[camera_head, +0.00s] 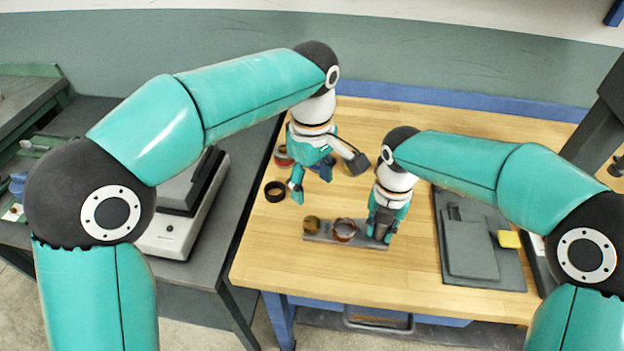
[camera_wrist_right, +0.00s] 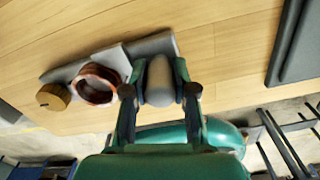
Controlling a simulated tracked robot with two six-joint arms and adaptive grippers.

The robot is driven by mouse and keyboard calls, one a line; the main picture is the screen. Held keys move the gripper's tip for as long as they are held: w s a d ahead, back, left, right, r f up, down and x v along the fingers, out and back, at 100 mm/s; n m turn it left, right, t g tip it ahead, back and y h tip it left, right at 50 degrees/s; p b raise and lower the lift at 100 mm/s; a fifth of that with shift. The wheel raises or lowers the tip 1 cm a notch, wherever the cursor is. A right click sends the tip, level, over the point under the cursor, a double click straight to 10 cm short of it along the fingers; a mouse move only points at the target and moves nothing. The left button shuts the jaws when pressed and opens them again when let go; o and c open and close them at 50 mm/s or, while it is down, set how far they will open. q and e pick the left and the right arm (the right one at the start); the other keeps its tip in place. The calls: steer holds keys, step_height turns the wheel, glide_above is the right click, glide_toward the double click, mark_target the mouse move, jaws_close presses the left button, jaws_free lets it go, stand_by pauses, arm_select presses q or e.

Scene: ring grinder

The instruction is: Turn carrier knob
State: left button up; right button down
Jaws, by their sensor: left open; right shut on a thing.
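The carrier (camera_head: 321,238) is a flat grey bar lying on the wooden table, and it also shows in the right wrist view (camera_wrist_right: 65,74). It bears a brass cylinder (camera_head: 312,225) at its left end and a reddish-brown ring (camera_head: 344,230) beside it. At its right end stands a grey rounded knob (camera_wrist_right: 159,82), mostly hidden by my gripper in the head view. My right gripper (camera_head: 383,226) points down over that end and is shut on the knob, one finger on each side. My left gripper (camera_head: 327,172) is open, above the table behind the carrier.
A black ring (camera_head: 275,191) and a red-brown part (camera_head: 283,156) lie near the table's left edge. A dark slab (camera_head: 485,250) with a yellow block (camera_head: 509,239) lies on the right. A grey machine (camera_head: 185,205) stands on the left bench. The wooden table's front is clear.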

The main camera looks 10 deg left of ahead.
mark_target(312, 221)
arm_select(q)
step_height(312, 221, down, 12)
steer(key=n, duration=0.2)
steer(key=shift+n, duration=0.4)
stand_by(0.4)
steer(key=c, duration=1.1)
steer(key=shift+m, duration=0.3)
steer(key=shift+c, duration=0.2)
